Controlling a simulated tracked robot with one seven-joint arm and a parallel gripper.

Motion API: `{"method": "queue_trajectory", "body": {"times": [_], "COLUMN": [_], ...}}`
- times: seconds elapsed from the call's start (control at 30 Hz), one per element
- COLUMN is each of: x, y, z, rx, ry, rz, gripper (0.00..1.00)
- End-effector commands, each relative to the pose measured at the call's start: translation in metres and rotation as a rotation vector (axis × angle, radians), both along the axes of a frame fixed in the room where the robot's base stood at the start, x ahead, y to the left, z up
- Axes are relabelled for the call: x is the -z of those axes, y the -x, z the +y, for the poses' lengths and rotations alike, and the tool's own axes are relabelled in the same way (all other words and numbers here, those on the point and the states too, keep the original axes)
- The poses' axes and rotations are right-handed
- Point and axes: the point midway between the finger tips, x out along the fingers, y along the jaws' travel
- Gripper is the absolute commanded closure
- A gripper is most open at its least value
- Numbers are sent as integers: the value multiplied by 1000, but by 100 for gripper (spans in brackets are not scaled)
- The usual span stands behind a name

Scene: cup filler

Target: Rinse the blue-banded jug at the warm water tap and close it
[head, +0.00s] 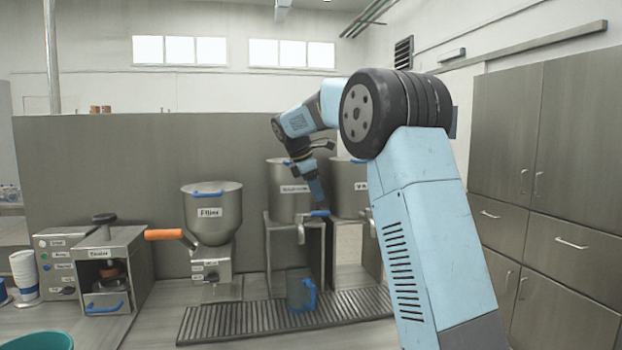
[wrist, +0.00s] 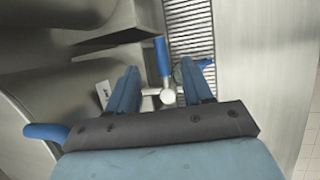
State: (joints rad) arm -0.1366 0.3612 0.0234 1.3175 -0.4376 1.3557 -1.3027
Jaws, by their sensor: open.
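The jug (head: 296,286) is grey with a blue handle (head: 310,296) and stands upright on the drain grating (head: 230,322), below the tap of the left tank. I cannot tell its fill. That tap (head: 300,232) has a blue lever (head: 319,213); the tank's label is too blurred to read surely. My gripper (head: 317,194) points down just above the lever. In the wrist view my gripper (wrist: 160,68) is open, with the tap's blue lever (wrist: 162,58) and metal body (wrist: 169,96) between its fingers. No grip on the lever shows.
The left tank (head: 285,205) and right tank (head: 349,180) stand on metal stands close to my arm. A funnel-shaped filler (head: 212,212) and a box machine (head: 110,268) stand left. Stacked cups (head: 24,270) and a teal bowl (head: 42,341) are farther left. Cabinets (head: 530,160) line the right.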

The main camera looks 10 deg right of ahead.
Motion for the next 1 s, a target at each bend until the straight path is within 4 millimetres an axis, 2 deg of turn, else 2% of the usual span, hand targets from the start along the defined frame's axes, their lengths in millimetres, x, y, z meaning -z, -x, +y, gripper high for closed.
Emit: {"method": "queue_trajectory", "body": {"times": [0.2,0.43,0.6,0.9,1.0], "x": [32,56,63,64,64], "y": [-6,-11,-13,-13,-13], "z": [-14,-24,-26,-26,-26], "rx": [2,1,1,1,1], "ry": [1,0,0,0,0], "rz": [2,1,-1,-1,-1], "gripper": [49,49,49,49,59]}}
